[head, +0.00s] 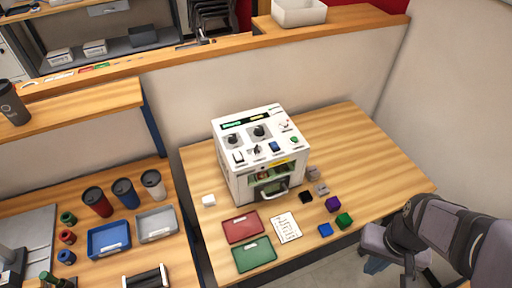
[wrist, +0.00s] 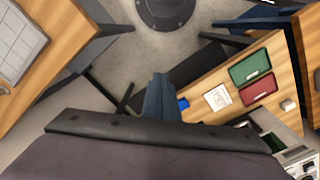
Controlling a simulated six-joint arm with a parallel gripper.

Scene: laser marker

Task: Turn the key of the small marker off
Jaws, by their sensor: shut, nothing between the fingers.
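The small marker (head: 243,186) is a white box on the wooden table, with a lit display strip and several controls on its sloped top panel. Two dark round knobs (head: 259,131) sit below the display. A small red-and-white control sits at the panel's right; I cannot tell which control is the key or how it is turned. Part of the marker shows at the lower right of the wrist view (wrist: 298,157). My gripper (head: 374,266) is at the lower right, off the table's front edge and well apart from the marker. Its blue fingers (wrist: 159,82) are together and empty.
A red tray (head: 232,236), a green tray (head: 242,263) and a paper note (head: 289,237) lie before the marker. Small blocks, including a blue block (head: 325,230) and a green block (head: 344,221), lie to the right. The table's right side is clear.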

